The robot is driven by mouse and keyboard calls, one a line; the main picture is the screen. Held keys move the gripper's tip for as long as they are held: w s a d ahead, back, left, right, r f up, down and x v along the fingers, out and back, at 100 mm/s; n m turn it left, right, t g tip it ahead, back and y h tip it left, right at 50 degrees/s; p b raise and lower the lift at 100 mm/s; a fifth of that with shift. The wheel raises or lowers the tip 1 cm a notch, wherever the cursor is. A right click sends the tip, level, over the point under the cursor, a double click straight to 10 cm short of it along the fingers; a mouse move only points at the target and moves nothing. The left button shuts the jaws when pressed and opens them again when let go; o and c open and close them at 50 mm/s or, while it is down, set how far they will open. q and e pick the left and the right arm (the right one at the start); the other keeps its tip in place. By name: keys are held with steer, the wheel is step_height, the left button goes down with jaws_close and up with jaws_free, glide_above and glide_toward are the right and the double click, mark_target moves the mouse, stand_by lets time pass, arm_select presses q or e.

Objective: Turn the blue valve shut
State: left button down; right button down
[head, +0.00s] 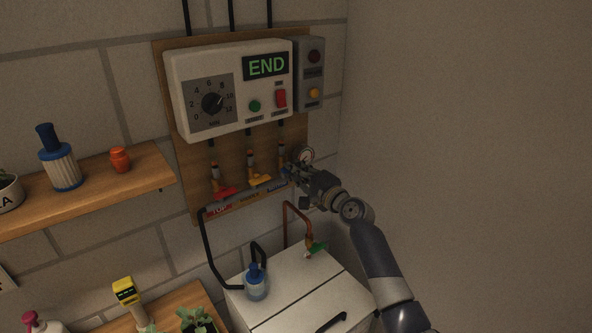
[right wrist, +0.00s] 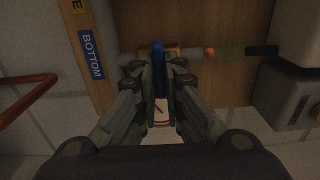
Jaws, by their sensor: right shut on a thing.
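The blue valve handle (right wrist: 158,62) shows in the right wrist view as a narrow blue bar between the fingers of my right gripper (right wrist: 158,76). It lies crosswise to the brass pipe fitting (right wrist: 190,52) there. In the head view the right gripper (head: 294,174) is at the rightmost of three valves under the control box and hides most of that valve. The gripper is shut on the blue handle. A blue label reading BOTTOM (right wrist: 91,56) is beside this valve. My left gripper is not in view.
The red valve handle (head: 224,193) and yellow valve handle (head: 260,180) are left of the gripper. A round gauge (head: 306,154) is close to it. The control box (head: 228,62) above reads END. A copper pipe (head: 286,222) and green-handled tap (head: 317,246) are below. The right wall is bare.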

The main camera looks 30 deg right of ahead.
stand_by(0.3)
steer(key=c, duration=1.7)
jaws_free()
steer(key=shift+s, duration=0.1)
steer(key=s+d, duration=0.1)
steer(key=s, duration=1)
steer(key=shift+s+d, duration=0.35)
steer(key=shift+d, duration=0.05)
